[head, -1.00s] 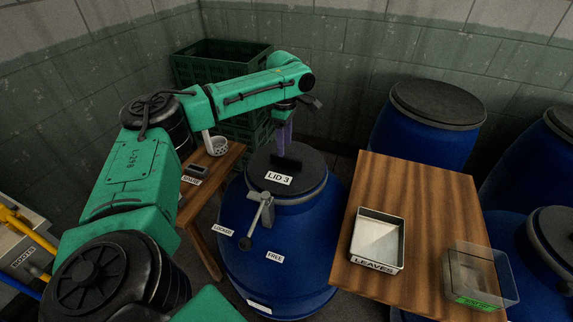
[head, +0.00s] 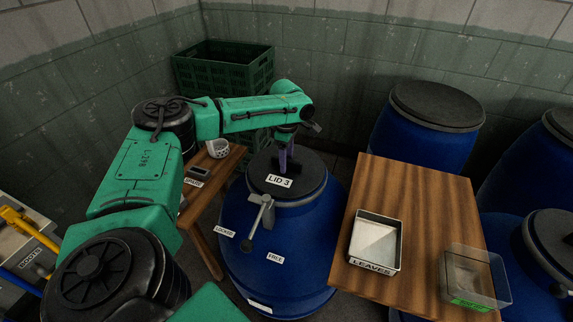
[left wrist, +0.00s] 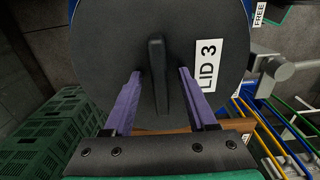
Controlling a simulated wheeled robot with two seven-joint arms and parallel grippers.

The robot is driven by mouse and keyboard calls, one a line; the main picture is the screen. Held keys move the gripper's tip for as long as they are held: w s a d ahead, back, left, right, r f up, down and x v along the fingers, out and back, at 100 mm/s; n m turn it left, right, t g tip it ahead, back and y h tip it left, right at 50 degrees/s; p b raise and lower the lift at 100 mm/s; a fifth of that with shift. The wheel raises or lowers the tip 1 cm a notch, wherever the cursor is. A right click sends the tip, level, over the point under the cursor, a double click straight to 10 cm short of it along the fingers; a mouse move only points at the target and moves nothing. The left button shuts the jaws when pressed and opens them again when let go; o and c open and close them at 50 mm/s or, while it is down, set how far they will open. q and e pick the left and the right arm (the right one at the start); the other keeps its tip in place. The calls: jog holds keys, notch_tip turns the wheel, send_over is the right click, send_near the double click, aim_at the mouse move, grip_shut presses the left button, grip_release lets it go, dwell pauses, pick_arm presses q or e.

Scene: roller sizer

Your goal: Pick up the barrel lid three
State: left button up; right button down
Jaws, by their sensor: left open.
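The barrel lid three (head: 312,178) is a dark round lid with a white "LID 3" label, on top of a blue barrel (head: 305,240). It also fills much of the left wrist view (left wrist: 110,45), where a raised bar handle (left wrist: 158,75) stands across its middle. My left gripper (head: 285,165) points down over the lid. In the left wrist view its two purple fingers (left wrist: 160,80) are open, one on each side of the handle, with gaps between. A grey lever clamp (head: 262,215) sits on the barrel's front between "LOCKED" and "FREE" labels. My right gripper is not in view.
A wooden table (head: 425,210) at right holds a "LEAVES" tray (head: 375,240) and a clear box (head: 470,275). A small wooden table at left holds a white cup (head: 218,148). Green crates (head: 222,72) stand behind. More blue barrels (head: 420,140) stand right.

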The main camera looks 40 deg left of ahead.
pick_arm(q)
jog(key=shift+f, duration=0.15)
dwell(0.3)
grip_shut()
dwell(1.2)
